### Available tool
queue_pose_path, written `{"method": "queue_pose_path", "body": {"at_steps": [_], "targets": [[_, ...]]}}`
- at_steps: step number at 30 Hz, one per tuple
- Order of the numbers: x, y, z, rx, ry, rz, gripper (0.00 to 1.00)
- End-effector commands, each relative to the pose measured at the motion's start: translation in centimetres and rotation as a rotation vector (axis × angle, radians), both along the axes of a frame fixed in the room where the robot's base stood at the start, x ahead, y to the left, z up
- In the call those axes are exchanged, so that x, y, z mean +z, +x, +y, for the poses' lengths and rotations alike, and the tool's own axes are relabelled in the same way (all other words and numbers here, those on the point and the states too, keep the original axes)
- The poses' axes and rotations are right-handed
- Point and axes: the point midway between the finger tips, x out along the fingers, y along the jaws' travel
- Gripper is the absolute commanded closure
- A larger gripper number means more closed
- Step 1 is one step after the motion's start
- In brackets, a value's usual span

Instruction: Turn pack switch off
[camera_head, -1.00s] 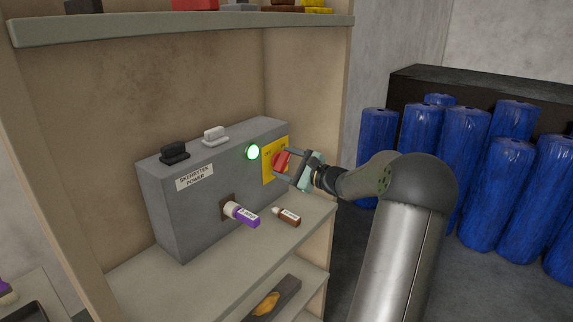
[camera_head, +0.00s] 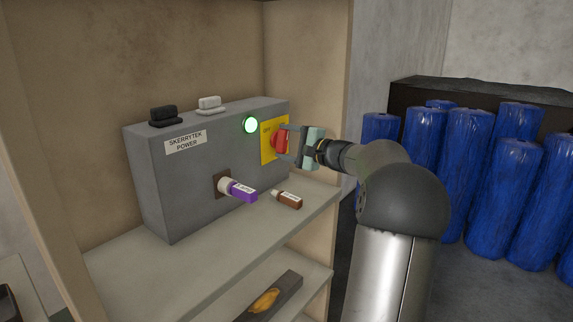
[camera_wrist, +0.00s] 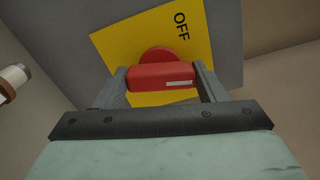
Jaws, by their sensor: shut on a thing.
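The grey power box (camera_head: 185,190), labelled "SKERRYTEK POWER", stands on a shelf. On its front is a yellow plate (camera_head: 267,152) with the red rotary switch (camera_head: 280,141). The switch handle also shows in the wrist view (camera_wrist: 162,76), with a white mark on it, and "OFF" is printed on the plate beside it. My gripper (camera_head: 284,145) is at the switch, its two fingers on either side of the red handle and shut on it. The round lamp (camera_head: 251,125) on the box glows green.
A purple-labelled plug (camera_head: 240,189) sits in a socket low on the box front. A brown-labelled plug (camera_head: 287,199) lies on the shelf (camera_head: 150,275). A black clip (camera_head: 164,116) and a white clip (camera_head: 210,105) sit on the box. Blue rolls (camera_head: 465,150) stand at right.

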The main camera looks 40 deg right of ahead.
Motion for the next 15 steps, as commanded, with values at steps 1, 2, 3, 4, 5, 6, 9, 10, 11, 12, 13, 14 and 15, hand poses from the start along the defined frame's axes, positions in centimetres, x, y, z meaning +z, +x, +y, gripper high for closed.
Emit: {"method": "queue_pose_path", "body": {"at_steps": [1, 2, 3, 4, 5, 6, 9, 10, 11, 12, 13, 14, 15], "targets": [[-1.1, 0.0, 0.04, 0.0, -0.046, -0.013, 0.59], [-1.11, 0.02, 0.05, 0.001, -0.073, -0.02, 0.59], [-1.1, 0.0, 0.01, -0.001, -0.111, -0.031, 0.59], [-1.13, -0.02, 0.0, 0.0, -0.137, -0.037, 0.59], [-1.11, -0.01, 0.0, 0.0, -0.165, -0.044, 0.59], [-1.08, 0.01, 0.04, 0.001, -0.202, -0.054, 0.59], [-1.03, -0.03, -0.01, -0.001, -0.295, -0.078, 0.59], [-1.03, -0.01, 0.0, 0.0, -0.321, -0.085, 0.59], [-1.0, 0.0, 0.02, 0.0, -0.349, -0.092, 0.59], [-1.01, 0.01, 0.01, 0.0, -0.385, -0.102, 0.59], [-0.98, -0.01, -0.02, -0.001, -0.413, -0.109, 0.59], [-1.0, -0.01, -0.04, -0.001, -0.441, -0.116, 0.59], [-0.95, -0.01, -0.05, -0.001, -0.477, -0.125, 0.59]]}}
